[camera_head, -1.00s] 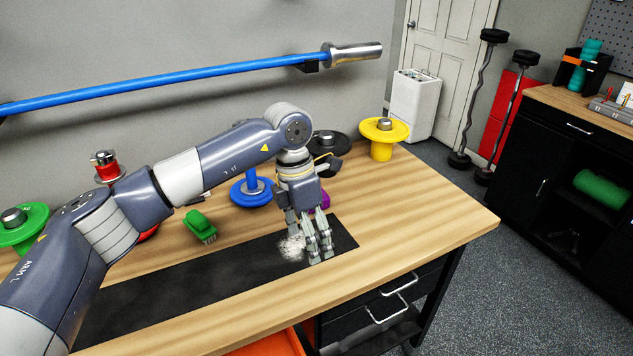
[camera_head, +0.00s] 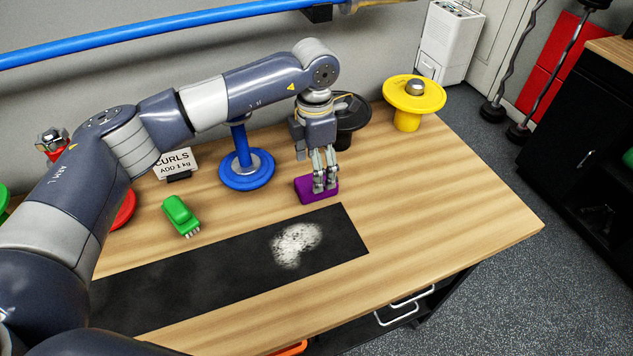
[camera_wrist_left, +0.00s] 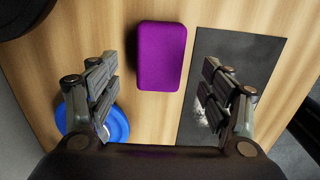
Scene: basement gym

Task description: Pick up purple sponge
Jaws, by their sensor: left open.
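The purple sponge (camera_head: 316,190) lies flat on the wooden bench, just behind the black mat (camera_head: 180,285). It is a rounded block, and it shows whole in the left wrist view (camera_wrist_left: 161,56), at the top middle. My left gripper (camera_head: 325,185) points down over the sponge in the head view, its fingers covering part of it. In the left wrist view the fingers (camera_wrist_left: 162,95) are spread wide and empty, with the sponge ahead of and between their lines. I cannot tell the exact height above the sponge. My right gripper is not in view.
A green brush (camera_head: 180,215) lies left. White powder (camera_head: 297,241) marks the mat. The bench's right part is clear.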

